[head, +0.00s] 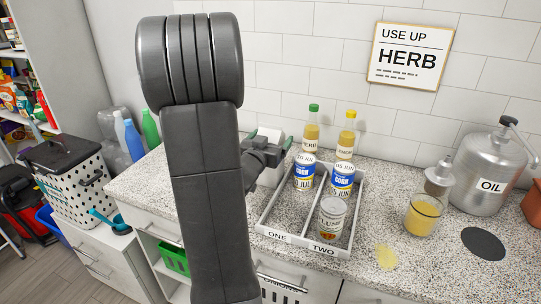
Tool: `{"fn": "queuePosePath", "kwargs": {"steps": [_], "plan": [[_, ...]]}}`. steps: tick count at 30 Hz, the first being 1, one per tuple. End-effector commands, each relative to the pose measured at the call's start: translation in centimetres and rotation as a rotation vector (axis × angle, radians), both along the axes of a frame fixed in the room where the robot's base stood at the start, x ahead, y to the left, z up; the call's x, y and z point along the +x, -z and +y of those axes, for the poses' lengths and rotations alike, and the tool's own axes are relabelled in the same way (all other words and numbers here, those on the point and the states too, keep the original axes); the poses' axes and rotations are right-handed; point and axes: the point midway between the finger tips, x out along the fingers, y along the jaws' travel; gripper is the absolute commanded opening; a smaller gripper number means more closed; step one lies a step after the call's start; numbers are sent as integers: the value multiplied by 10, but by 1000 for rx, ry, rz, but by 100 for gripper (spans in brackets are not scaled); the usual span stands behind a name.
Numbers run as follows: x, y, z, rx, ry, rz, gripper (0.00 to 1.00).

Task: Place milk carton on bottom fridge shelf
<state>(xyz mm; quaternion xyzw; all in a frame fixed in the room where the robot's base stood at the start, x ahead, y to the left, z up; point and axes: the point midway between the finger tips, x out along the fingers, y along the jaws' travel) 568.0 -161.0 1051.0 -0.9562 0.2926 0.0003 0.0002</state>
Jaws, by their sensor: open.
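My gripper (272,151) shows partly from behind my dark arm, over the counter just left of the divided tray. Its jaws are open. A white boxy object (269,177) stands on the counter right at the gripper, with a pale top part showing above the jaws. My arm and gripper hide much of it, so I cannot tell if it is the milk carton or whether the jaws touch it. No other carton shows. No fridge or fridge shelf is recognisable in this view.
A two-lane tray (263,226) marked ONE and TWO holds bottles and cans close to the gripper's right. A glass of yellow liquid (424,216) and a metal OIL can (484,178) stand further right. A white basket (70,190) is at left.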

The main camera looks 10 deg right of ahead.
Motion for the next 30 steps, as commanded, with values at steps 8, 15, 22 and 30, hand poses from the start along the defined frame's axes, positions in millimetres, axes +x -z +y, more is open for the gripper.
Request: {"fn": "queuePosePath", "kwargs": {"steps": [8,15,22,30], "plan": [[13,0,-9,-1,-1,1,87],[12,0,-8,-1,-1,1,62],[12,0,-8,0,-1,0,17],[13,-2,-8,-2,0,-3,0]]}}
